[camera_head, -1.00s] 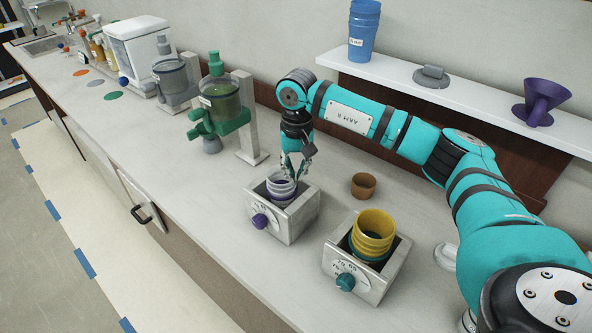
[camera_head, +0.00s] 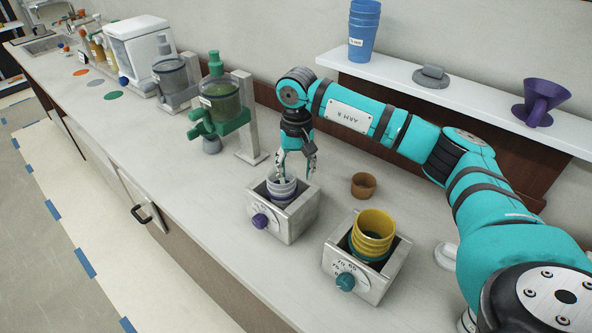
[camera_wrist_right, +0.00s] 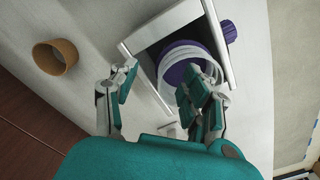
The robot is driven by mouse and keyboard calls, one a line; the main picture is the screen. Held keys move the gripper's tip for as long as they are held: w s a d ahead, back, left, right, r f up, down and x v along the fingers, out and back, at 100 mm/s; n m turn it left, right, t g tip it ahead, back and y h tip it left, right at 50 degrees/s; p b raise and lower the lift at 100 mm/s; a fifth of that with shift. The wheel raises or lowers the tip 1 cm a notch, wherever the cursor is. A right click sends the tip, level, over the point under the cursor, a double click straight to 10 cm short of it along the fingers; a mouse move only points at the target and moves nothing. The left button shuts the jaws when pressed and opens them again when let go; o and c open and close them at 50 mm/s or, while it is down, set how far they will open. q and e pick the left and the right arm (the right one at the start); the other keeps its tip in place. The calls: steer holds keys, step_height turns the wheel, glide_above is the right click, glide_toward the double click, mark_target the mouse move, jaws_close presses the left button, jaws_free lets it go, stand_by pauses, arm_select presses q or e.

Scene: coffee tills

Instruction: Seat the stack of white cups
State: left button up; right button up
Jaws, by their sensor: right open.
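The stack of white cups (camera_head: 281,190), with purple showing among its rims, stands in the square metal box with a purple knob (camera_head: 291,227). In the right wrist view the stack (camera_wrist_right: 173,74) is inside the box's walls, close to upright. My right gripper (camera_head: 296,176) points down over the stack, open. In the wrist view one finger of the right gripper (camera_wrist_right: 160,98) overlaps the stack's rim and the other is outside the box's near edge; contact cannot be told. The stack's lower part is hidden by the box. My left gripper is not in view.
A second metal box (camera_head: 383,283) with a teal knob holds yellow cups (camera_head: 373,232). A small brown cup (camera_head: 363,185) stands behind. A green dispenser (camera_head: 220,105) is at the left. A shelf (camera_head: 470,98) runs along the wall. The counter's front left is clear.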

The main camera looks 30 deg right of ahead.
steer(key=shift+r+p, duration=2.1)
steer(key=shift+r, duration=1.8)
steer(key=shift+f, duration=0.1)
